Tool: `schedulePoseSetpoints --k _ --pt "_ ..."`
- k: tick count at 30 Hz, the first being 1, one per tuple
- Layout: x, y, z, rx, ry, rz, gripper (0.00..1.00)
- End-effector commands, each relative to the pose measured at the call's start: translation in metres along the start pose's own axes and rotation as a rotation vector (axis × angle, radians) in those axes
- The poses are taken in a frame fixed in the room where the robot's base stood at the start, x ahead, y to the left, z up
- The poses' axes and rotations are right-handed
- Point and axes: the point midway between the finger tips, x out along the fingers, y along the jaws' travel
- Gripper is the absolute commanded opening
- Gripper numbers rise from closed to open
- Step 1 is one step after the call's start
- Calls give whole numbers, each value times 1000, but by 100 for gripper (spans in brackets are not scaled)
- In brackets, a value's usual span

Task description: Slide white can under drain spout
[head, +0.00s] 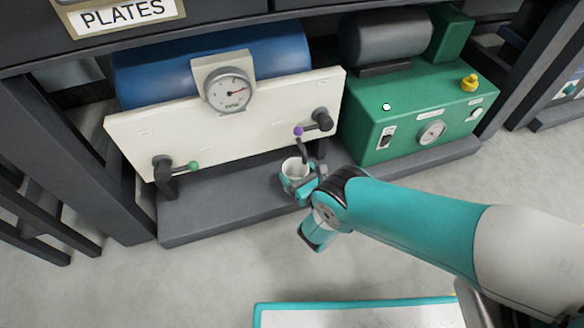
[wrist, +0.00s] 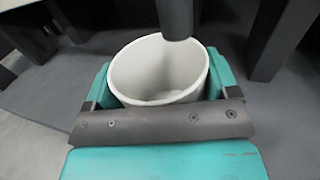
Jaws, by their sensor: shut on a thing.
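The white can (head: 294,169) is upright and open at the top, on or just above the dark grey base shelf, below the valve with the purple knob (head: 298,131). In the wrist view the can (wrist: 150,75) sits between the two teal fingers of my gripper (wrist: 158,85), which is shut on it. A dark drain spout (wrist: 178,18) comes down from the top and overlaps the can's rim in that view. In the head view the spout (head: 303,152) ends close to the can's rim. My gripper (head: 297,180) partly hides the can's lower side.
A cream panel (head: 225,125) with a gauge (head: 230,92) and a green-knobbed valve (head: 180,166) stands behind. A green machine (head: 420,110) stands to the right. Dark support legs flank the can. The dark grey shelf (head: 215,212) is clear to the left.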

Motion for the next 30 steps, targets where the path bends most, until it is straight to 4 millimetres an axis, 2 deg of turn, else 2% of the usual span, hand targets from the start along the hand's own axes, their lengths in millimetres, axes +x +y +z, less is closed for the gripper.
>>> schedulePoseSetpoints --k 7,20,21,23,30 --pt "-9 -7 1 0 1 14 56" --pt "-11 -8 0 0 0 18 56" --pt "-11 -8 0 0 0 18 85" --pt "-11 -8 0 0 0 18 99" --pt "-12 -8 0 0 0 19 100"
